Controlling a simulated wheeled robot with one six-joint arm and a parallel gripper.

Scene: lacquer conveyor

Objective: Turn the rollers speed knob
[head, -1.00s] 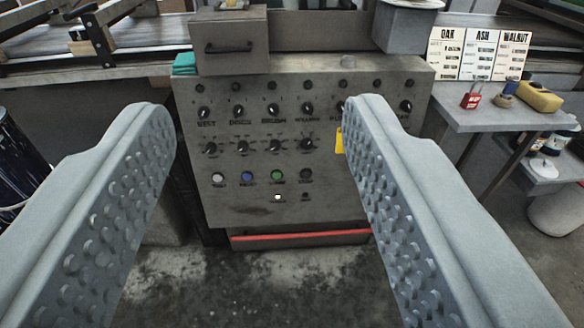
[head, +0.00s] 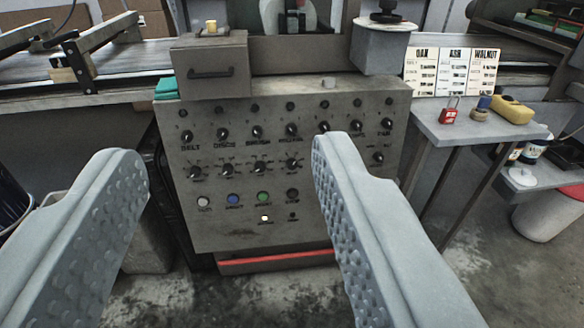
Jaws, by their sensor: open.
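The grey control panel (head: 335,225) stands ahead, with a top row of black knobs over printed labels and a second row below. The ROLLERS label sits under the fourth top-row knob (head: 291,130). Directly below it is the fourth second-row knob (head: 292,166), which appears to be the rollers speed knob; its own small marking is too small to read. My gripper (head: 230,158) is open and empty. Its two grey studded fingers are wide apart in front of the panel, and the right fingertip is close to the right of that knob in the picture, covering part of the panel.
Below the knobs are coloured buttons, including a blue one (head: 233,199) and a green one (head: 263,197). A drawer box (head: 211,70) sits on top at left. At right, a side table (head: 470,130) holds a red padlock (head: 449,114) and a yellow object (head: 511,110).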

